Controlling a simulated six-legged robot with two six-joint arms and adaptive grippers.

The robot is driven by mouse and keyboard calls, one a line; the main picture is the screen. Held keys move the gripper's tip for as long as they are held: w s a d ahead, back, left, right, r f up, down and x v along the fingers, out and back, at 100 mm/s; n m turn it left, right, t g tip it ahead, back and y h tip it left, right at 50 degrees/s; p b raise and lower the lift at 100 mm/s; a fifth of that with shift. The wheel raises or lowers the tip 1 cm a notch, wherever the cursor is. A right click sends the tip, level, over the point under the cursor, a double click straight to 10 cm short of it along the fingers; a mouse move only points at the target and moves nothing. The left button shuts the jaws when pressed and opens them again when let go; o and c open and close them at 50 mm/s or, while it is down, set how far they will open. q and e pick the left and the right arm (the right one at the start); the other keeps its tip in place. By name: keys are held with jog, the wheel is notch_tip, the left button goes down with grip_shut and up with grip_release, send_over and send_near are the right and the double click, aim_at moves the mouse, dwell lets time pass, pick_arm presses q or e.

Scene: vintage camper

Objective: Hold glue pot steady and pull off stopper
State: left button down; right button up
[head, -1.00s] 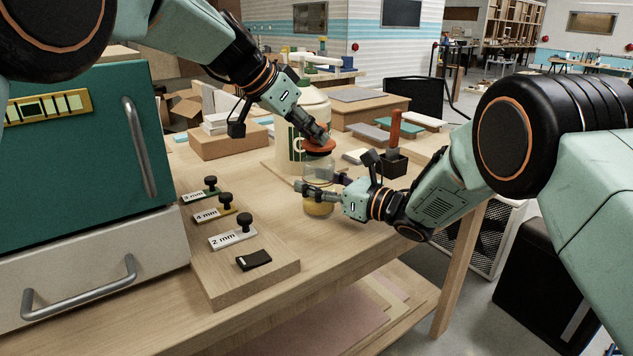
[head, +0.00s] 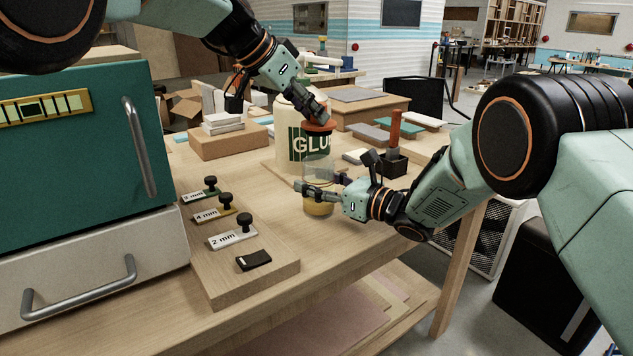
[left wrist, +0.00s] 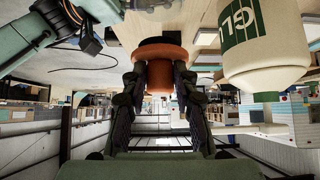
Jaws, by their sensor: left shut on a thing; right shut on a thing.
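The glue pot (head: 318,208), a clear glass jar with amber glue low in it, stands upright on the bench. My right gripper (head: 318,190) is shut on its body from the right, hiding part of its middle. The orange stopper (head: 318,127) is above the jar, with a gap between them where the container behind shows. My left gripper (head: 322,117) is shut on the stopper from above. In the left wrist view, the stopper (left wrist: 160,52) sits between both fingers (left wrist: 159,85).
A large cream container lettered GLU (head: 291,150) stands close behind the jar. A black holder (head: 392,163) with an orange handle is to the right. A wooden board (head: 262,275) with stamp-like pieces lies in front left. A teal cabinet (head: 75,150) stands at the left.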

jog(key=o, duration=1.4)
jog(key=shift+c, duration=0.2)
jog(key=shift+d, duration=0.1)
jog(key=v, duration=1.1)
jog(key=shift+s+d, duration=0.25)
jog(key=shift+d, duration=0.05)
pick_arm(q)
jog(key=shift+f, duration=0.5)
pick_arm(e)
jog(key=x, duration=1.2)
pick_arm(q)
jog(key=shift+f, duration=0.65)
